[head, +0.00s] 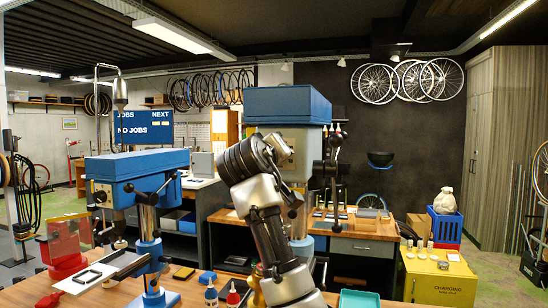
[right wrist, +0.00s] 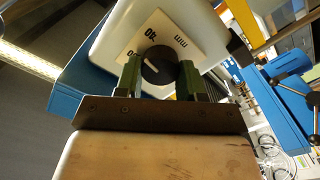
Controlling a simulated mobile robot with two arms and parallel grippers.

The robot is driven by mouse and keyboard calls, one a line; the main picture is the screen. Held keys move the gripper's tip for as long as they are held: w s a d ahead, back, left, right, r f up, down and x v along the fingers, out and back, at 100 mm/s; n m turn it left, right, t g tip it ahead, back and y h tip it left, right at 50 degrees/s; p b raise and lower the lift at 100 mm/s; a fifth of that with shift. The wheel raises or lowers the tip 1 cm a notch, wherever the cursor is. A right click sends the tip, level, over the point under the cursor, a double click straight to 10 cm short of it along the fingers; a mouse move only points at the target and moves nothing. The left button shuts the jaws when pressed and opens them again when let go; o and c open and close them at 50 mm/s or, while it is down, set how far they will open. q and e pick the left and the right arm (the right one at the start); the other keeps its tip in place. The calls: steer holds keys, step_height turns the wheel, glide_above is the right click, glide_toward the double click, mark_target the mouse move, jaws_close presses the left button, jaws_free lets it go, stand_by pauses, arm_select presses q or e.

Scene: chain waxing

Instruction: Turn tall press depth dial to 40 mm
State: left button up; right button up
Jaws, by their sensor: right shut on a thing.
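The tall press (head: 288,103) has a blue top and stands behind my raised right arm in the head view. Its depth dial is a round black knob (right wrist: 158,65) with a white pointer mark, on a white scale plate (right wrist: 180,52). The plate reads "40" and "mm", both tilted in the picture. The pointer mark is on the knob's left side, facing a partly hidden marking left of "40". My right gripper (right wrist: 159,78) has its green fingers shut on the knob from both sides. In the head view my right arm hides much of the press front. My left gripper is not in view.
A smaller blue press (head: 138,165) stands at the left on the front bench. A red stand (head: 64,245), small bottles (head: 211,293) and a green tray (head: 358,299) are around it. A yellow charging cabinet (head: 440,283) stands at the right.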

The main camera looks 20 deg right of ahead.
steer(key=shift+f+m, duration=0.15)
steer(key=shift+m, duration=0.95)
steer(key=shift+f+m, duration=0.15)
steer(key=shift+m, duration=0.95)
steer(key=o, duration=0.9)
steer(key=shift+r, duration=0.2)
steer(key=shift+o, duration=0.2)
steer(key=shift+s, duration=0.1)
